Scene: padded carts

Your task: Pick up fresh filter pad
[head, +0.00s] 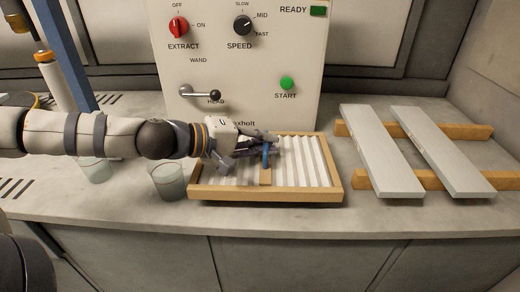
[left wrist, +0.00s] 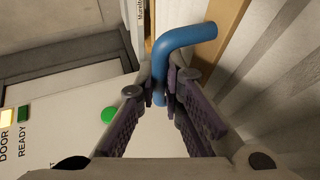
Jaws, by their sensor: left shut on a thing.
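The filter pad is a white pleated panel (head: 310,165) in a wooden frame, with a wooden bar across its middle. It lies at the counter's front, before the control panel. A blue bent handle (head: 266,155) stands on the bar. My left gripper (head: 262,146) comes in from the left, low over the pad, with its fingers shut on the handle. In the left wrist view the handle (left wrist: 186,40) passes between the fingertips (left wrist: 166,84), and its bent end reaches to the right beyond them. My right gripper is not in view.
Two glass cups (head: 167,181) (head: 95,169) stand left of the frame, below my left arm. Two grey slabs (head: 383,150) (head: 443,150) lie across wooden rails (head: 350,130) at right. The control panel (head: 240,75) with a lever (head: 200,92) rises behind the pad.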

